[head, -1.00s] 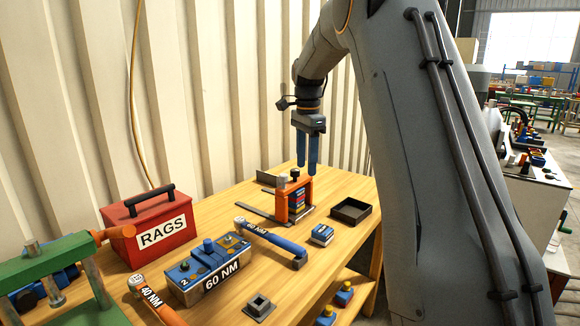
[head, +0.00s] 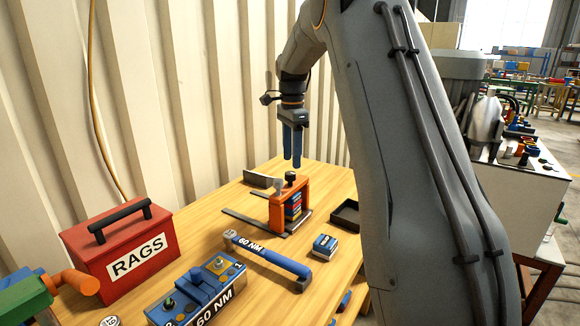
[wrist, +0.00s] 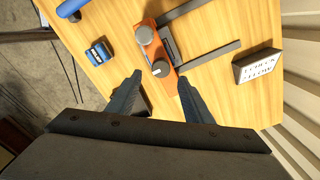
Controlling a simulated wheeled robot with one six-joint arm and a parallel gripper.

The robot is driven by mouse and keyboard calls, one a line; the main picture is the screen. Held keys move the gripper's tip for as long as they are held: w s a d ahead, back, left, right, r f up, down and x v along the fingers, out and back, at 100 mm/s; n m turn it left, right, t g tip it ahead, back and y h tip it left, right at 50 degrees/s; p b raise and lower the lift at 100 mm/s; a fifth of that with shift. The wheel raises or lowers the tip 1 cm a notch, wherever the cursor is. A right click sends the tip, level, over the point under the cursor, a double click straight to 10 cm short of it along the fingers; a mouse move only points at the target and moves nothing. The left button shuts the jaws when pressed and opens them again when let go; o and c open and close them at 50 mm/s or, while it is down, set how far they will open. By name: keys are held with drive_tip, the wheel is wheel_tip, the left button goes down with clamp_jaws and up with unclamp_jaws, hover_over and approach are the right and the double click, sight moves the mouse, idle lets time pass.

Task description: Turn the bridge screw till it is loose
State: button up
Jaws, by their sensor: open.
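The orange bridge (head: 274,214) stands upright on the bench over a stack of coloured pieces (head: 293,207). It has two knobs on top: a dark knob (head: 291,176) and a grey knob (head: 279,186). In the wrist view the orange bridge (wrist: 169,83) carries a knob with a white mark (wrist: 160,68) and a larger grey knob (wrist: 143,33). I cannot tell from a label which is the bridge screw. My gripper (head: 292,166) is open, pointing down, just above the dark knob. In the wrist view my gripper (wrist: 160,78) has its fingertips either side of the marked knob, apparently without contact.
A blue 60 NM wrench (head: 270,256) lies in front of the bridge, with a small blue block (head: 324,247) beside it. A dark tray (head: 345,214) is to the right. A red RAGS box (head: 118,250) and a blue 60 NM unit (head: 200,290) stand nearer. A lettered plate (wrist: 258,67) stands behind.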

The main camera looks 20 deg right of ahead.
sight(290, 173)
drive_tip(key=shift+a+f+p, duration=0.15)
drive_tip(key=shift+f+p, duration=0.15)
drive_tip(key=shift+f, duration=0.9)
drive_tip(key=shift+a+f+p, duration=0.1)
drive_tip(key=shift+f+p, duration=0.15)
drive_tip(key=shift+f, duration=0.95)
drive_tip(key=c, duration=1.1)
drive_tip(key=shift+o, duration=0.2)
